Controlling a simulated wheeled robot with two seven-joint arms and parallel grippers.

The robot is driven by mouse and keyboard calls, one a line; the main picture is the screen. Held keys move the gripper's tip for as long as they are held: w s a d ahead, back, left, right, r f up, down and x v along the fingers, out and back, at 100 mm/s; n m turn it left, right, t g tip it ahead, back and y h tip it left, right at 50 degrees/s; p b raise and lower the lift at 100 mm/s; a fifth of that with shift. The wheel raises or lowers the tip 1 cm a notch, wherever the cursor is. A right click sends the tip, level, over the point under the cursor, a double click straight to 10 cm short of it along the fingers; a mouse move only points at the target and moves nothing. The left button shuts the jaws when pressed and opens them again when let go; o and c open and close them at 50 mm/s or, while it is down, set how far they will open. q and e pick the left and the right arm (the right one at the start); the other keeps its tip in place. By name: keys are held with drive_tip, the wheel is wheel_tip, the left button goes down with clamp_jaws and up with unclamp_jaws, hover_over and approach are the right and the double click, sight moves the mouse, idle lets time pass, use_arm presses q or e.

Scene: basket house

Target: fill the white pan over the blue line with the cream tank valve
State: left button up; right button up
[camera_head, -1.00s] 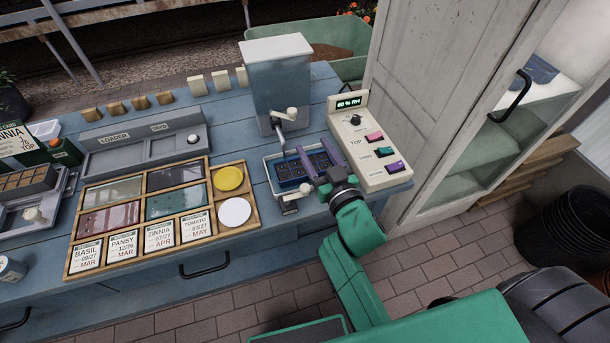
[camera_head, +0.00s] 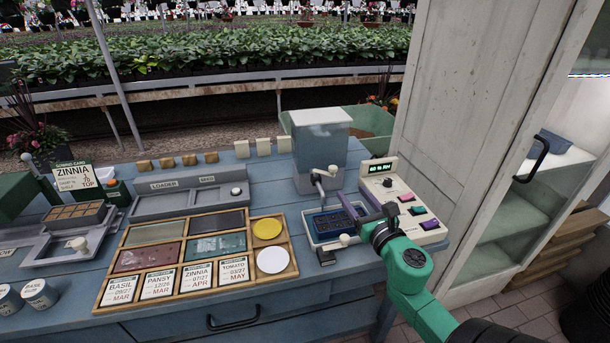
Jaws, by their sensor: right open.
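The clear water tank (camera_head: 319,146) with a pale lid stands at the back of the blue table. Its cream valve (camera_head: 332,171) is on the front, above a short spout. Below it is the white pan (camera_head: 311,238), which holds a dark blue celled tray (camera_head: 332,222). The blue line and any water in the pan cannot be made out. My right gripper (camera_head: 368,209) is open, with its purple fingers at the right side of the tray and pan. I cannot tell whether it touches the tray. My left gripper is out of view.
A cream control box (camera_head: 403,200) with a display, knob and coloured buttons stands close right of the gripper. A wooden seed case (camera_head: 200,258) lies left of the pan, with a grey loader (camera_head: 190,201) behind it. A white cabinet (camera_head: 478,130) blocks the right.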

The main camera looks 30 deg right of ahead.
sight(335, 170)
drive_tip(key=p+x, duration=0.1)
drive_tip(key=x, duration=1.3)
drive_tip(key=shift+d+f, duration=0.1)
drive_tip(key=shift+d, duration=0.1)
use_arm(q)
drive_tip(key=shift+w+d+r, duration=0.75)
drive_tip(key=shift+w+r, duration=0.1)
use_arm(e)
clamp_jaws()
